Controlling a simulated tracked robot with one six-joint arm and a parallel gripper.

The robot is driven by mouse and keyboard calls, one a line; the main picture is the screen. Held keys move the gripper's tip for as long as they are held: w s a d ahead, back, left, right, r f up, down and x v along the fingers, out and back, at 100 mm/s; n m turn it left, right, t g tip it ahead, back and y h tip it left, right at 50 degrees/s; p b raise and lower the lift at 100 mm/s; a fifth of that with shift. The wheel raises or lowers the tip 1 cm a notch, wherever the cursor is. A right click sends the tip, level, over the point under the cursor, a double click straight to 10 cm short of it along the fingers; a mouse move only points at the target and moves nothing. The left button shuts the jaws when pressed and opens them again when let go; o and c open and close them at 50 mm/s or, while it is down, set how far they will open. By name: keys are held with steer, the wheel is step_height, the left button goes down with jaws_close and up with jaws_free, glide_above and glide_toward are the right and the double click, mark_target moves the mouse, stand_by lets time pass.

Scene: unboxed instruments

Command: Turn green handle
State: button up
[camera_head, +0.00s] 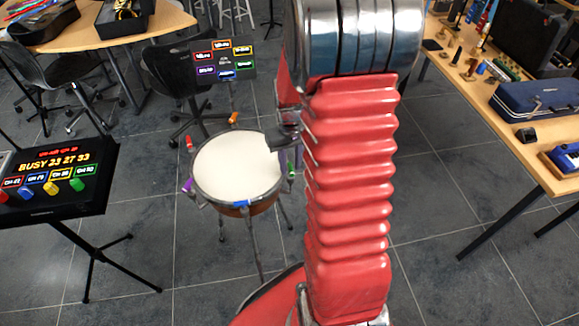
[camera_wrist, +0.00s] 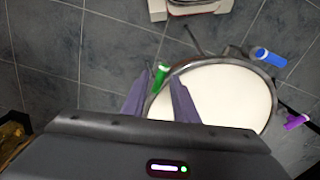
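The green handle (camera_wrist: 160,75) is a small upright-looking peg on the rim of a round drum (camera_wrist: 225,95) with a white top. In the wrist view it shows between the tips of my gripper (camera_wrist: 160,82), whose two purple-grey fingers are spread apart. Gaps show on the sides of the handle, and I cannot tell whether either finger touches it. In the head view the green handle (camera_head: 291,173) shows at the right rim of the drum (camera_head: 235,165), close to my red arm. My gripper is mostly hidden behind the arm there.
Other handles on the rim are blue (camera_wrist: 270,57), purple (camera_wrist: 296,121), red (camera_head: 190,143) and orange (camera_head: 233,118). A panel on a stand (camera_head: 225,60) is behind the drum, and a BUSY display box (camera_head: 55,180) is at left. A table (camera_head: 520,120) stands right.

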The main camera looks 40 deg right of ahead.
steer(key=shift+f, duration=0.7)
steer(key=shift+c, duration=0.2)
jaws_close()
